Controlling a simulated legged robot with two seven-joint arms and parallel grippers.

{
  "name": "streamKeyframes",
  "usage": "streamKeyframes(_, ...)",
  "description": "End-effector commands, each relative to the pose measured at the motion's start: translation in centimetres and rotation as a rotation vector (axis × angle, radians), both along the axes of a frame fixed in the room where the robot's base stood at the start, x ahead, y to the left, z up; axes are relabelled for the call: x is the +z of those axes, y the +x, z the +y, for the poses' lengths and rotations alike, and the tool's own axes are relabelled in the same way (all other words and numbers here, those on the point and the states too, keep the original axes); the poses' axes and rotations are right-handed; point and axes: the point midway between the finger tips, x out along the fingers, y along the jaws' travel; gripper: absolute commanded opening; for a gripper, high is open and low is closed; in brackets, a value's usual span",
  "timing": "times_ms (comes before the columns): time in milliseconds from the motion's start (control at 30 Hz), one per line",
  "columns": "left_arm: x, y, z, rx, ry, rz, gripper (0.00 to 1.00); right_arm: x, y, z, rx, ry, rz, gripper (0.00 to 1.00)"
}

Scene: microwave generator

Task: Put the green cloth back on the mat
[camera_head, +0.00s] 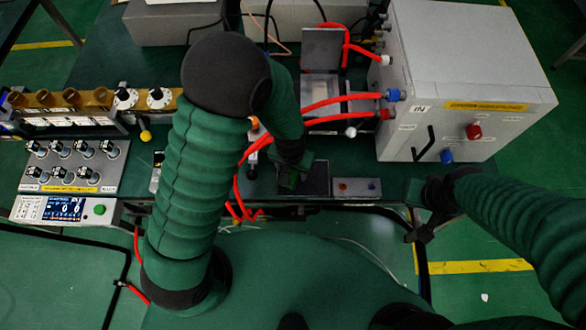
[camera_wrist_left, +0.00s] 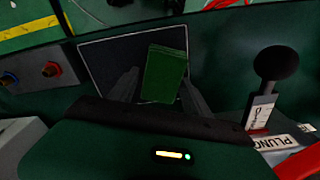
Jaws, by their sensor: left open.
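The green cloth (camera_wrist_left: 164,74) is a small folded rectangle in the left wrist view. It appears over the right part of the dark, pale-edged mat (camera_wrist_left: 105,55); I cannot tell whether it lies fully flat on it. The mat (camera_head: 318,179) also shows in the head view at the bench's front edge. My left gripper (camera_head: 292,176) is low at the mat's left side. In the left wrist view its open fingers (camera_wrist_left: 160,92) stand on either side of the cloth, with no clear grip on it. My right gripper (camera_head: 424,214) hangs in front of the bench, right of the mat, away from the cloth.
A small box with red and blue knobs (camera_head: 357,188) sits right of the mat. A black-knobbed plunger (camera_wrist_left: 270,85) stands on the other side. Red hoses (camera_head: 340,99) run behind to a grey cabinet (camera_head: 455,75). A knob panel (camera_head: 72,165) is at left.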

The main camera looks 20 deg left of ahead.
Motion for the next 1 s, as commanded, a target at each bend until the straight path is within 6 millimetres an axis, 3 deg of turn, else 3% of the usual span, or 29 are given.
streamKeyframes(267,-0.5,-0.6,-0.3,-0.005,-0.001,0.013,0.68,-0.2,0.0,0.0,0.0,0.0,0.0,0.0)
streamKeyframes(400,0.5,-0.6,-0.3,-0.007,-0.001,0.012,0.68,0.2,0.0,0.0,0.0,0.0,0.0,0.0)
streamKeyframes(800,10.3,-0.8,-0.3,-0.004,-0.004,-0.001,0.68,1.3,0.0,0.0,0.0,0.0,0.0,0.0)
streamKeyframes(933,11.9,-0.9,-0.2,-0.003,-0.004,0.001,0.68,1.4,0.0,0.0,0.0,0.0,0.0,0.0)
streamKeyframes(1000,12.7,-1.2,1.0,0.014,-0.008,-0.016,0.68,1.4,0.0,0.0,0.0,0.0,0.0,0.0)
